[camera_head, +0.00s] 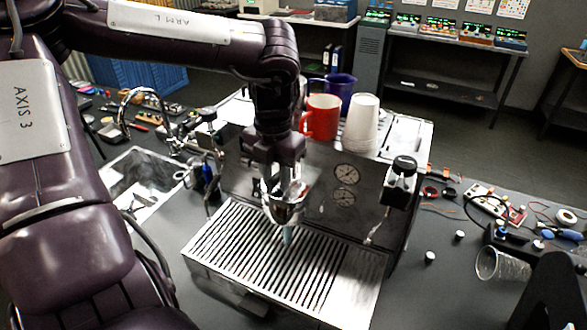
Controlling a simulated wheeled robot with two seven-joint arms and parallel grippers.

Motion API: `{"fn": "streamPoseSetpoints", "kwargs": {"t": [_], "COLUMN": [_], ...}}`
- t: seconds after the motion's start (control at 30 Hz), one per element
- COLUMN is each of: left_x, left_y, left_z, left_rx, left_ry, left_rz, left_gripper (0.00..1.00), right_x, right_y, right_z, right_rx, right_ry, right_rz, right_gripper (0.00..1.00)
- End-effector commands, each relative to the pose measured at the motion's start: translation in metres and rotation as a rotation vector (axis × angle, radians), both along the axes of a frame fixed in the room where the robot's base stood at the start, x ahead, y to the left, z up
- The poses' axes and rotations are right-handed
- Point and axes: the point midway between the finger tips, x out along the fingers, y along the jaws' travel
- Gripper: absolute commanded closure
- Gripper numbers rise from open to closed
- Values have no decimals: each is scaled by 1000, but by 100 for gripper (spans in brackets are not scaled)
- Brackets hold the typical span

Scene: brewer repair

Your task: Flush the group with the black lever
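The espresso machine (330,170) stands on the dark worktop in the middle, with two round gauges (345,174) on its front. Its metal group (283,212) juts out over the slatted drip tray (290,265). A bluish streak (287,237) shows just below the group; I cannot tell what it is. My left gripper (280,184) points down from above, right at the group. Its fingertips blend with the metal there, so I cannot tell whether they are open or shut. I cannot make out the black lever; the gripper covers that area.
A red mug (320,117), a blue pitcher (341,92) and white cups (361,122) stand on top of the machine. A black knob (403,166) sits at its right. A sink (142,182) is at left; a tipped clear cup (500,265) and small parts lie right.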

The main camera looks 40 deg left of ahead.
Motion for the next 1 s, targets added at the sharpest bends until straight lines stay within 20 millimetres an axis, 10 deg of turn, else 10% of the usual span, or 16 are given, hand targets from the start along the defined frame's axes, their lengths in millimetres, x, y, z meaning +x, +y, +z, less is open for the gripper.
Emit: {"fn": "streamPoseSetpoints", "kwargs": {"t": [0.87,1.0], "left_x": [14,14], "left_y": [-31,-31], "left_z": [0,0], "left_rx": [0,0], "left_ry": [-1,-1], "left_rz": [432,431], "left_gripper": [73,56], "right_x": [0,0], "right_y": [0,0], "right_z": [0,0], "right_rx": [0,0], "right_ry": [0,0], "right_rz": [0,0], "right_gripper": [64,64]}}
